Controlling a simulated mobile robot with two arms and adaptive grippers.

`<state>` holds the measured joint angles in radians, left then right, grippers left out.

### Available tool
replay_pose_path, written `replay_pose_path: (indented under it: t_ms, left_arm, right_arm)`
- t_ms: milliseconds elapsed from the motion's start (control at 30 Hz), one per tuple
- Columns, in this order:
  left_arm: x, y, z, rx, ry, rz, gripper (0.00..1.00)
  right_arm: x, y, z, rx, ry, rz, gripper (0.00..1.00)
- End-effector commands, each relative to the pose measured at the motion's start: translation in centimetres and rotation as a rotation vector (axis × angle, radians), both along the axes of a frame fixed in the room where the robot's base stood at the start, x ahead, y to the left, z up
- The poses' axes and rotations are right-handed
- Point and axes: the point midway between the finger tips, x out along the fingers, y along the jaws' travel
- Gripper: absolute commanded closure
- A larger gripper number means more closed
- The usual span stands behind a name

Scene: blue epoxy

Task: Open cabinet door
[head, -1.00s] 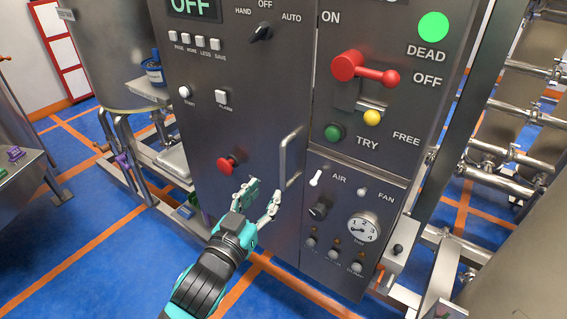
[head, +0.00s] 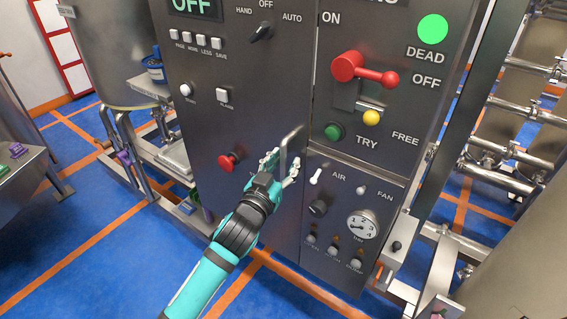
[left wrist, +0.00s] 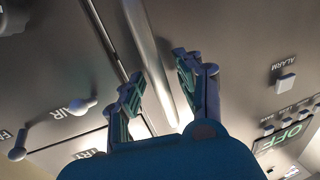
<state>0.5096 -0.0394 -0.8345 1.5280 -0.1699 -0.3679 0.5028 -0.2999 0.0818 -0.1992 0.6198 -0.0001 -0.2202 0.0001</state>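The grey cabinet door (head: 230,125) is shut, flush with the panel beside it. Its upright metal bar handle (head: 284,148) is near the door's right edge. My left gripper (head: 281,166) is at the handle, with one finger on each side of it. In the left wrist view the handle (left wrist: 153,60) runs between the two spread fingers (left wrist: 160,84), with gaps visible beside it. The gripper partly hides the handle's lower part in the head view. My right gripper is not in view.
A red mushroom button (head: 229,162) sits on the door left of my gripper. The blue floor (head: 110,270) in front is clear at the left.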

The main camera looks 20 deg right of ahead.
Motion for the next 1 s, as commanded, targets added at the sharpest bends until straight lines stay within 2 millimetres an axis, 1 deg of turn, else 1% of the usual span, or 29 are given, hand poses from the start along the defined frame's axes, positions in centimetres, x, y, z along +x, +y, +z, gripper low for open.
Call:
replay_pose_path:
  t_ms: [33, 200, 233, 267, 833, 1000]
  left_arm:
    - [-0.01, 0.02, -0.02, 0.000, 0.000, 0.000, 0.72]
    - [-0.01, 0.03, -0.04, 0.001, 0.001, 0.000, 0.94]
    - [-0.01, 0.03, -0.04, 0.001, 0.001, 0.000, 0.98]
    - [-0.01, 0.03, -0.04, 0.001, 0.001, 0.000, 1.00]
    - [-0.08, 0.06, -0.08, 0.002, 0.001, -0.001, 1.00]
    - [-0.47, 0.86, 0.00, 0.005, 0.001, -0.015, 1.00]
  right_arm:
    - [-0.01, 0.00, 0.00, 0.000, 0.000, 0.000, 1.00]
    - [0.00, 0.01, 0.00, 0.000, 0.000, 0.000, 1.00]
    - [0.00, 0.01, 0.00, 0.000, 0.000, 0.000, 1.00]
    - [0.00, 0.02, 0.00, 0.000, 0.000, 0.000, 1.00]
    - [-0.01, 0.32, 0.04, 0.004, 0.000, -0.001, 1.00]
    - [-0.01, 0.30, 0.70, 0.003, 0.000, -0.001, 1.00]
